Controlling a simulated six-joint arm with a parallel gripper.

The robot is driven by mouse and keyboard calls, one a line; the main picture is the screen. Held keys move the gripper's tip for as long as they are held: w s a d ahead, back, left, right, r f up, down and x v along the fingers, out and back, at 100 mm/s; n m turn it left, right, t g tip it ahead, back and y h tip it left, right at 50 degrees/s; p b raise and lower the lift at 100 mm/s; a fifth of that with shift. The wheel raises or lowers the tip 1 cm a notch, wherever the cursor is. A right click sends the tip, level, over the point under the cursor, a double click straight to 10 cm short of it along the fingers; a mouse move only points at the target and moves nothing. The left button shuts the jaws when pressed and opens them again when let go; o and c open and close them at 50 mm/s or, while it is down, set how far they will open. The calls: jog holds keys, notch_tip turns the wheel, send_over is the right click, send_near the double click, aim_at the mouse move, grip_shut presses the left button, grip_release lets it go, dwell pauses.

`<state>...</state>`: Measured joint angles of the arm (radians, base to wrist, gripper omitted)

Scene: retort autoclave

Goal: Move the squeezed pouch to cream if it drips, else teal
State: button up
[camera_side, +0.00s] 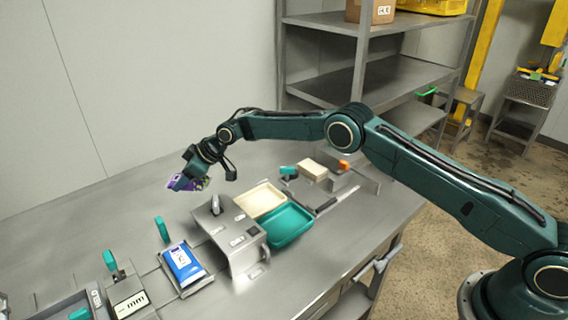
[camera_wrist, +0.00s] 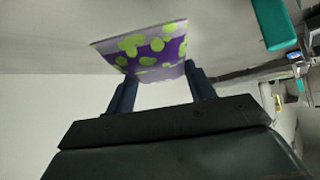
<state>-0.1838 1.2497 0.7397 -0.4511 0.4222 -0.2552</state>
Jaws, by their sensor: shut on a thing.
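My gripper (camera_wrist: 160,92) is shut on a purple pouch with green spots (camera_wrist: 150,48). In the side view the pouch (camera_side: 187,184) is held above the steel table, left of the trays. No drip shows below it, but it is small there and its far end is hard to make out. The cream tray (camera_side: 243,209) stands on the table to the right of my gripper. The teal tray (camera_side: 303,238) stands in front of the cream one. Both trays look empty.
A grey metal fixture with labels (camera_side: 238,248) stands left of the trays. A blue and white pouch (camera_side: 183,265) lies left of it. A cream block (camera_side: 312,170) and teal-handled parts stand behind the trays. The table's back left is clear.

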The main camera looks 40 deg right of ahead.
aim_at(206, 181)
jog(key=shift+f, duration=1.45)
jog(key=shift+f, duration=0.1)
jog(key=shift+f, duration=2.05)
jog(key=shift+f, duration=0.1)
jog(key=o, duration=1.1)
jog(key=shift+r, duration=0.2)
jog(key=shift+s+d+r, duration=0.3)
jog(key=shift+d+r, duration=0.05)
jog(key=shift+r, duration=0.05)
jog(key=shift+v, duration=5.35)
